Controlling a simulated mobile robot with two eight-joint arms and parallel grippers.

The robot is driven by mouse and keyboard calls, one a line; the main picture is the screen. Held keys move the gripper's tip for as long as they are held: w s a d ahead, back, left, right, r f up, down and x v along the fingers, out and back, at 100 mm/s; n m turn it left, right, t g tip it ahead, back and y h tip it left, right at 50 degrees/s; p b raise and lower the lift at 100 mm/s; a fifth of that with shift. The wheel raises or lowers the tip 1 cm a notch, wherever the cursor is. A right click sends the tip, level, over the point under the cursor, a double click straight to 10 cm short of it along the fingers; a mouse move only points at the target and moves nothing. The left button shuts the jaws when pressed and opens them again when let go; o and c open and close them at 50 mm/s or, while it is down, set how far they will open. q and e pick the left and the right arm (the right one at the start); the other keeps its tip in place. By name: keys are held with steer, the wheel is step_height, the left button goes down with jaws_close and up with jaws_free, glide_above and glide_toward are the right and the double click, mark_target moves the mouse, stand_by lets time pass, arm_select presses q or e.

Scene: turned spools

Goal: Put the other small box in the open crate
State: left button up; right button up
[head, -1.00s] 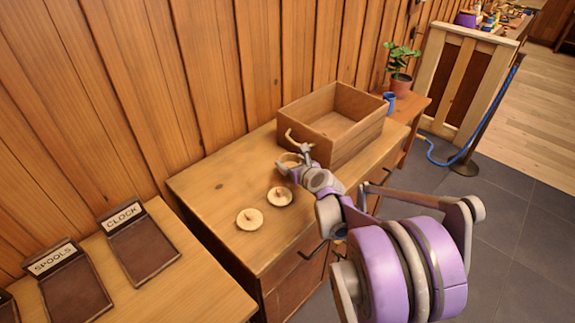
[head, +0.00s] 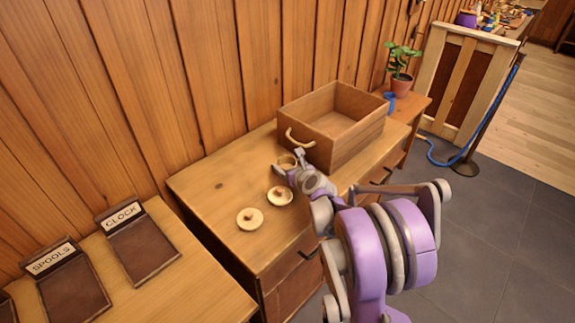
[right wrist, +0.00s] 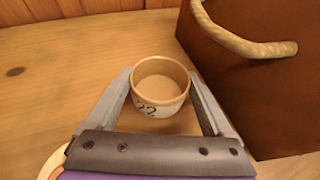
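The small box (right wrist: 160,88) is a round, pale wooden cup with no lid on it and dark markings on its side. It stands upright on the cabinet top, between the fingers of my right gripper (right wrist: 162,92). The fingers are spread on either side of it; whether they touch it is unclear. In the head view the right gripper (head: 290,163) is by the crate's near left corner and partly hides the box. The open crate (head: 352,146) is brown wood with a rope handle; the visible part of its inside is empty. My left gripper is out of view.
Two round pale lids with knobs, one nearer (head: 249,219) and one beside my wrist (head: 279,196), lie on the cabinet top (head: 215,190). A blue cup (head: 389,102) and a potted plant (head: 401,84) stand beyond the crate. Labelled trays (head: 143,250) lie at the left.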

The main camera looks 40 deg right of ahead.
steer(key=shift+o, duration=0.7)
steer(key=shift+r, duration=0.15)
